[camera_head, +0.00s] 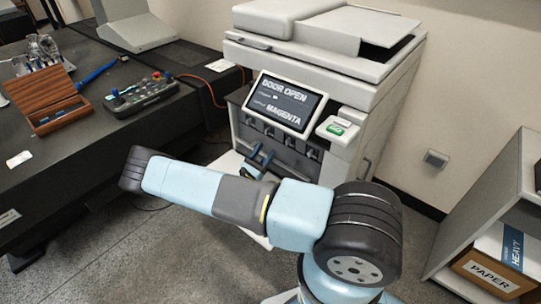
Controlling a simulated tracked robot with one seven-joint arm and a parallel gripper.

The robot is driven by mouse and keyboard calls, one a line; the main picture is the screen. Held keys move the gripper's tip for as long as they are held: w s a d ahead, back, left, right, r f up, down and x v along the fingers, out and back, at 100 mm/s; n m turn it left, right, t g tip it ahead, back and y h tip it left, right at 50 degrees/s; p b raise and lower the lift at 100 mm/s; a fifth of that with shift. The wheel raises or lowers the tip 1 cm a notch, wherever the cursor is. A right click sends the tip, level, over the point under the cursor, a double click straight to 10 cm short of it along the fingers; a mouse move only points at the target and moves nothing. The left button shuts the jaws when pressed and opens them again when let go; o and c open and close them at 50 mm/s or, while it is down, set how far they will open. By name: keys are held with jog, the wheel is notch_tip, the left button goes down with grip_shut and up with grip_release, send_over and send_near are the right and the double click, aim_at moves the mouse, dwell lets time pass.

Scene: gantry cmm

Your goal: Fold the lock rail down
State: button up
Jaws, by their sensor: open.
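The grey printer (345,75) stands at centre with its front open. Its tilted screen (288,101) reads "DOOR OPEN" and "MAGENTA". Below the screen is an open bay (290,143) with a row of dark cartridge fronts. My arm crosses in front of the lower printer and hides much of it. Small dark-blue prongs show just above my arm, in front of the bay's lower left. They seem to be my gripper (260,157), open, with the rest hidden behind the arm. I cannot make out the lock rail clearly, nor whether the gripper touches it.
A black bench (160,119) at left holds a control box (140,94), an open wooden case (56,108) and a blue tool (95,73). A green-button panel (337,128) sits right of the screen. A shelf (478,222) with a paper box stands at right. Grey floor lies between.

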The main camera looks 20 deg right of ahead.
jog(key=s+r, duration=1.2)
jog(key=s, duration=0.2)
jog(key=shift+a, duration=0.15)
jog(key=shift+f, duration=0.1)
